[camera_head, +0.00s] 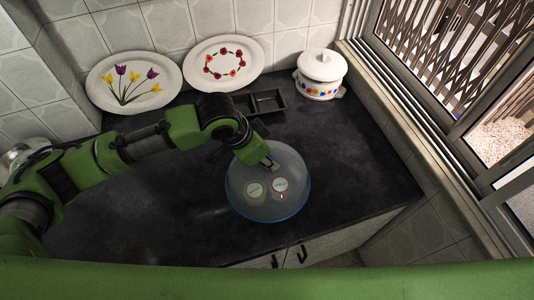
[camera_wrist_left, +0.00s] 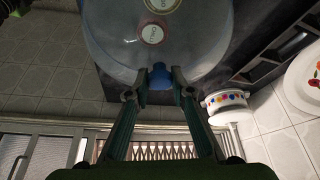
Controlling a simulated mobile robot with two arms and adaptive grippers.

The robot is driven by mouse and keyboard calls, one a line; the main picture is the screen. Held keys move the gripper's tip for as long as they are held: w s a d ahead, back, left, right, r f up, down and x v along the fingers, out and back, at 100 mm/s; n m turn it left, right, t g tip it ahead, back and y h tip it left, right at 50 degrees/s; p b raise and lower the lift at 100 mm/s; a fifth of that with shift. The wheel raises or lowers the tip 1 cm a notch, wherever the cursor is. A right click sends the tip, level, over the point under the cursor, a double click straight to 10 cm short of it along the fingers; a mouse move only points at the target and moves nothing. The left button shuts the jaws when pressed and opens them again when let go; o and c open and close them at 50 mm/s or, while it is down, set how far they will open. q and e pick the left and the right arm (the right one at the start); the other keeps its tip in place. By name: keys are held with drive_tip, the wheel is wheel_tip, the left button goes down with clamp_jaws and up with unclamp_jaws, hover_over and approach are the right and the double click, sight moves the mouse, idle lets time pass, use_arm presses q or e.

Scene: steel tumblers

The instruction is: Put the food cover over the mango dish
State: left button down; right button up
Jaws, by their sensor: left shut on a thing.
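The food cover (camera_head: 292,162) is a clear dome with a blue rim, over the dark counter near its front edge. Its blue knob (camera_wrist_left: 157,79) sits between the fingertips of my left gripper (camera_head: 269,162). This gripper is shut on the knob; its fingers also show in the left wrist view (camera_wrist_left: 159,83). Through the dome I see a yellowish round dish (camera_head: 254,190) and a white round dish with red marks (camera_head: 281,186). Whether the rim touches the counter is unclear. My right gripper is not in view.
A tulip plate (camera_head: 108,78) and a red-flower plate (camera_head: 220,48) lean against the tiled wall. A black divided tray (camera_head: 268,102) and a white lidded pot (camera_head: 321,70) stand at the back. The counter (camera_head: 365,150) right of the cover is clear, up to the window ledge.

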use_arm(q)
wheel_tip(320, 180, down, 7)
drive_tip(key=shift+r+b, duration=0.2)
drive_tip(key=shift+b, duration=1.05)
drive_tip(key=shift+f, duration=0.4)
drive_tip(key=shift+f, duration=0.4)
drive_tip(key=c, duration=1.7)
unclamp_jaws()
drive_tip(key=shift+r, duration=0.1)
